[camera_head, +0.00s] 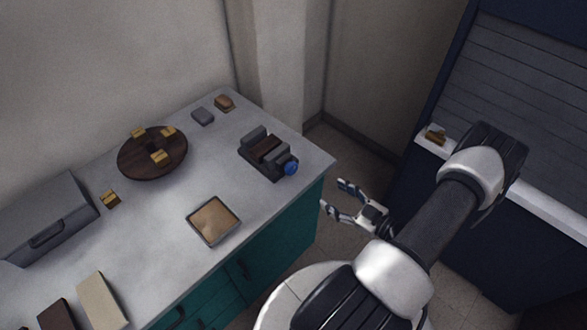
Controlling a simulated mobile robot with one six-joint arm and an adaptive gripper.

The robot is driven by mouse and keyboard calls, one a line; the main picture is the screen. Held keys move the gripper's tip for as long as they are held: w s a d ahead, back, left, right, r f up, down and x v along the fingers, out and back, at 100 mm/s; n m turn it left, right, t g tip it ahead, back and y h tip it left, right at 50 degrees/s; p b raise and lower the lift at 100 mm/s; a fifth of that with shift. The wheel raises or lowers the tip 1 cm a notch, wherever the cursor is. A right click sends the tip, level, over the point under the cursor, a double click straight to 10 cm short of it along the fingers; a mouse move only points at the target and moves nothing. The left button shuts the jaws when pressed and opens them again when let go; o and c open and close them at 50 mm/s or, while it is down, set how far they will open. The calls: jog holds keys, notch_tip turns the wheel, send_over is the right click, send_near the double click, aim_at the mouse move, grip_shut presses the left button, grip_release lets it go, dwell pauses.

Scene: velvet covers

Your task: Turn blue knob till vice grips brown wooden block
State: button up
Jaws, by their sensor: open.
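A dark grey vice (254,135) stands near the right end of the grey worktop. Its blue knob (291,168) is on the end toward the counter's right edge. A brown wooden block (267,149) sits between the vice's jaws; I cannot tell whether the jaws touch it. My gripper (333,194) is open and empty, out past the counter's edge. It is to the right of and below the blue knob in the picture, apart from it.
The worktop (170,226) also bears a tray (214,220), a round dark board (134,164) with several brass pieces, a grey box (45,215) and small blocks (203,116). A navy shuttered cabinet (520,60) stands at right. Bare floor lies between counter and cabinet.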

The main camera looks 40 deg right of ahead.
jog(key=s+a+t, duration=0.1)
jog(key=s, duration=0.1)
jog(key=b, duration=0.3)
send_near(294, 170)
jog(key=shift+m+h, duration=0.3)
jog(key=shift+m, duration=0.1)
jog(key=w, duration=0.6)
jog(key=w+a, duration=0.1)
jog(key=w, duration=0.2)
jog(key=shift+w+f, duration=0.1)
jog(key=shift+w, duration=0.1)
jog(key=c, duration=1.1)
jog(key=shift+o, duration=0.2)
